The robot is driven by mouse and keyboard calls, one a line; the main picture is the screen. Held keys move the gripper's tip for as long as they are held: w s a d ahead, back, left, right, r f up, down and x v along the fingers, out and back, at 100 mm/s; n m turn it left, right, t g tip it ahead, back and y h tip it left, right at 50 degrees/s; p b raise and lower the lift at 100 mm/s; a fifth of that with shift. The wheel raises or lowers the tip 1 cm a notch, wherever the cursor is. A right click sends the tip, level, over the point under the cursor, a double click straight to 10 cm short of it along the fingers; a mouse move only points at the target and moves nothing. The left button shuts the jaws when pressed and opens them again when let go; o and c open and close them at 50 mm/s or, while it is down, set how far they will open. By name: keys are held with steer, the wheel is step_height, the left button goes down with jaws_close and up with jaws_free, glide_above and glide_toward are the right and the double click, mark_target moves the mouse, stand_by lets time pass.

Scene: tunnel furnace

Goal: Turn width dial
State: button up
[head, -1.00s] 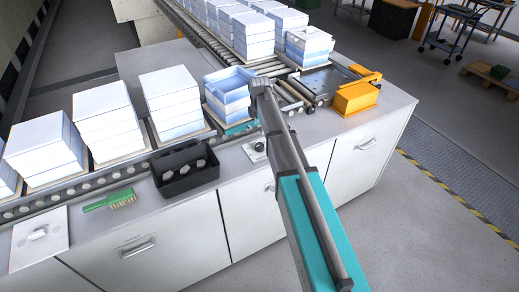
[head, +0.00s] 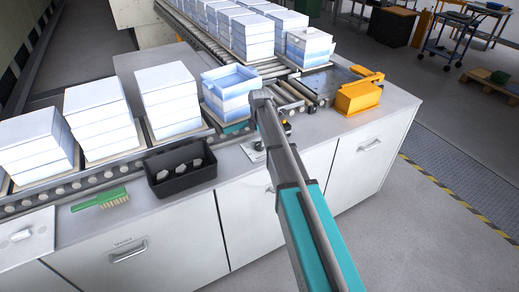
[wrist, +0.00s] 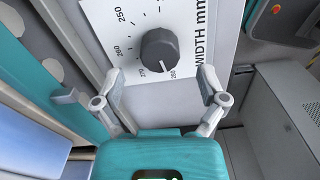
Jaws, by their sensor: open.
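The width dial (wrist: 158,50) is a dark grey round knob on a white plate (wrist: 110,22) with black numbers and the words "WIDTH mm" in the wrist view. A light mark on its rim points near 280. My gripper (wrist: 160,82) is open, with one finger on each side, just short of the knob and apart from it. In the head view the dial's white plate (head: 251,152) lies on the grey counter beside the dark bin, partly hidden by my arm. The fingers are mostly hidden behind my arm there.
A black bin (head: 181,178) with small grey pieces and a green brush (head: 100,200) lie left of the dial. Stacks of white-blue boxes (head: 168,92) stand on the roller conveyor behind. An orange unit (head: 358,97) sits at right. The counter front between is clear.

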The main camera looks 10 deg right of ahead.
mark_target(259, 144)
steer(key=shift+f+b, duration=1.55)
steer(key=shift+f, duration=0.25)
steer(key=c, duration=1.2)
